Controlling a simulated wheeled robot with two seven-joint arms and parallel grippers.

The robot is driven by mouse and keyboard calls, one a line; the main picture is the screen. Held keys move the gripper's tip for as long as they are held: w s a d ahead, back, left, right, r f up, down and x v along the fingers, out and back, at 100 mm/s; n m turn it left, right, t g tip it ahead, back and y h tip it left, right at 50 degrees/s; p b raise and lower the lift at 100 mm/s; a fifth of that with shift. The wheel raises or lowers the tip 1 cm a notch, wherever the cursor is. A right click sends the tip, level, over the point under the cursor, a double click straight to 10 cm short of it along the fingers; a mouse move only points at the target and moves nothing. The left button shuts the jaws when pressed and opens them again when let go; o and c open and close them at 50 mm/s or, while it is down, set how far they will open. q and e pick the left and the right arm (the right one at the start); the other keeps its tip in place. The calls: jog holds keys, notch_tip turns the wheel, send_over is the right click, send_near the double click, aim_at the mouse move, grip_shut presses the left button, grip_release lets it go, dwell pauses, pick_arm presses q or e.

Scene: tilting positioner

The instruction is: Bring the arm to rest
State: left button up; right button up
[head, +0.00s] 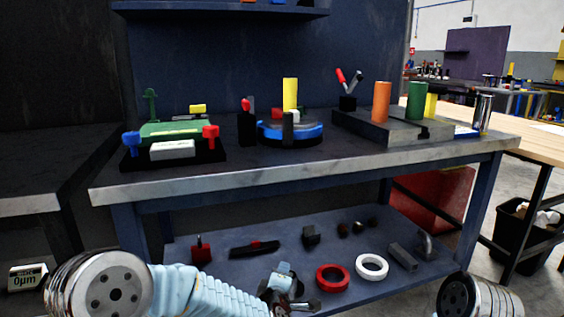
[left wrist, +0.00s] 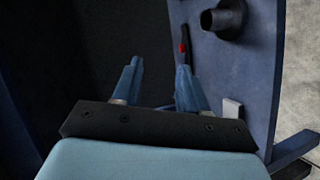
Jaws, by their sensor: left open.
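My left arm comes in at the bottom left of the head view in a light blue sleeve. My left gripper (head: 290,302) is low at the bottom edge, in front of the bench's lower shelf (head: 215,260). In the left wrist view the two blue fingers of the left gripper (left wrist: 160,80) are spread apart with nothing between them. A blue and black round fixture (head: 300,134) with a yellow block (head: 290,93) stands on the bench top (head: 260,168), well above the gripper. My right gripper is out of view; only a metal joint of mine shows at bottom right.
The lower shelf holds a red ring (head: 332,278), a white ring (head: 372,266) and several small dark parts. A green-topped fixture (head: 172,134) and a grey block with orange and green cylinders (head: 382,102) stand on the bench. A black bin (head: 522,235) is at right.

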pick_arm(q)
jog(key=s+a+f+m+g+h, duration=0.1)
jog(key=s+a+f+m+g, duration=0.15)
jog(key=f, duration=0.45)
jog(key=s+a+f+m+g, duration=0.2)
jog(key=s+f, duration=0.1)
jog(key=f, duration=0.4)
jog(key=s+a+f+m+g, duration=0.2)
jog(key=s+f, duration=0.3)
jog(key=s, duration=0.3)
jog(key=s+a+f+m+g, duration=0.2)
jog(key=s+f+m+g, duration=0.1)
jog(key=s, duration=0.6)
jog(key=s+a+f+m+g+h+p, duration=0.1)
jog(key=s+a+f+m+g, duration=0.2)
jog(key=s+f, duration=0.4)
jog(key=shift+s+f+g, duration=0.4)
jog(key=shift+s+g, duration=0.15)
jog(key=shift+s, duration=0.15)
